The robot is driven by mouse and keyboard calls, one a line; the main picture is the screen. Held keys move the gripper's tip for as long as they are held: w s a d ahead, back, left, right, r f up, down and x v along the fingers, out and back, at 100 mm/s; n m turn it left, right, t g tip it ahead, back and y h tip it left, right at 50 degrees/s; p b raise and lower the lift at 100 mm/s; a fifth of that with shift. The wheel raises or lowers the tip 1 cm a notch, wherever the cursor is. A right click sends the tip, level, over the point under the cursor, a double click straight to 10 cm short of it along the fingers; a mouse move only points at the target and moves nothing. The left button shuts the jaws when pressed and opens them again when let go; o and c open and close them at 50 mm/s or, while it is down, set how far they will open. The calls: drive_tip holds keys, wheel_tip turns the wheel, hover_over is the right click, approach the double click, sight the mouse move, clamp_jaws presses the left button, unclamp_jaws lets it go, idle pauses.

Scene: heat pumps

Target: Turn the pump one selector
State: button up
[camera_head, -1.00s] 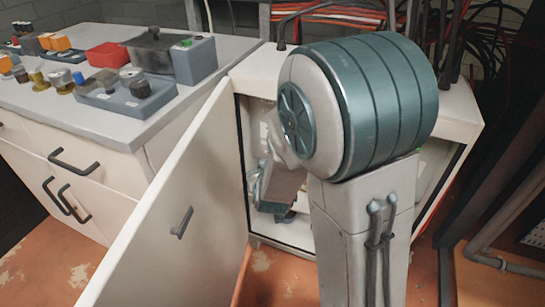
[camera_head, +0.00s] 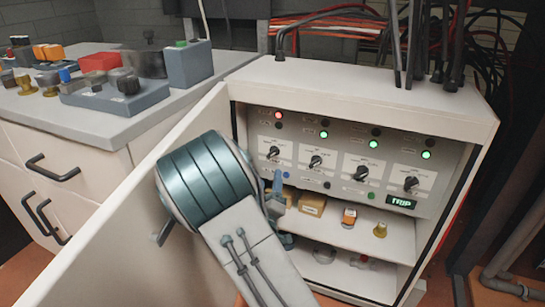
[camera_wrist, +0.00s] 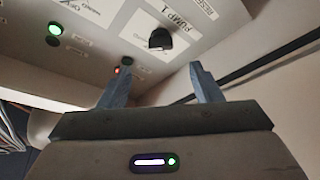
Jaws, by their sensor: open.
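The pump one selector (camera_head: 273,152) is a black knob on a white plate, leftmost in the row on the cabinet's panel. In the wrist view the knob (camera_wrist: 160,39) shows beside a printed "PUMP 1" label, upside down. My gripper (camera_wrist: 160,76) is open and empty, its two blue-grey fingers spread to either side below the knob in that view. The knob appears ahead of the fingers, apart from them. In the camera_head view a finger (camera_head: 278,181) shows just below the selector row; the rest of the gripper is largely hidden by my arm.
The other selectors (camera_head: 315,161) sit to the right, with red and green lamps above. A green TRIP display (camera_head: 401,202) is at lower right. The cabinet door (camera_head: 100,225) stands open at left. A shelf (camera_head: 340,230) below holds small parts. A worktop (camera_head: 75,125) is at far left.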

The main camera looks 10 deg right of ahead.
sight(272, 156)
drive_tip(key=p+x, duration=0.2)
drive_tip(key=x, duration=0.7)
drive_tip(key=shift+w, duration=0.1)
drive_tip(key=c, duration=1)
